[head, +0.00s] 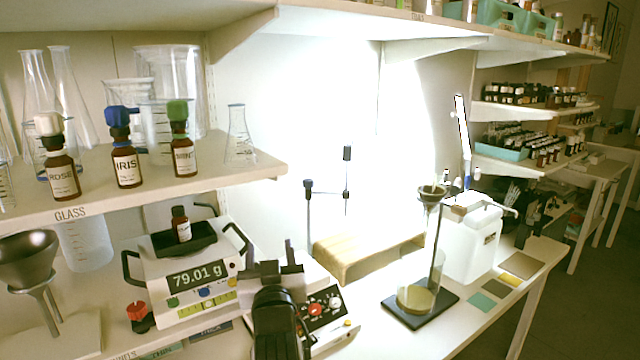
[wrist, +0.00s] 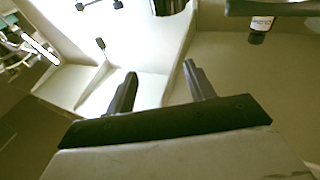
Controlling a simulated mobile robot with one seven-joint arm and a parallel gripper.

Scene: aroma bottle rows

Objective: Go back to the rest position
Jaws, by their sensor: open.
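My gripper (head: 275,268) is in the lower middle of the head view, just right of the scale, above the bench. In the wrist view my gripper (wrist: 160,85) has its two dark fingers apart with nothing between them. A small brown bottle (head: 181,224) stands on the dark pan of the scale (head: 190,280), whose display reads 79.01 g. Three labelled bottles stand on the upper shelf: the ROSE bottle (head: 62,172) with a white cap, the IRIS bottle (head: 126,160) with a blue cap, and a green-capped bottle (head: 182,150).
The shelf edge (head: 150,196) runs above the scale. A black and white device with a red knob (head: 325,312) sits right beside my gripper. A funnel stand (head: 420,297) and a white canister (head: 470,240) stand further right. A metal funnel (head: 30,262) is at the left.

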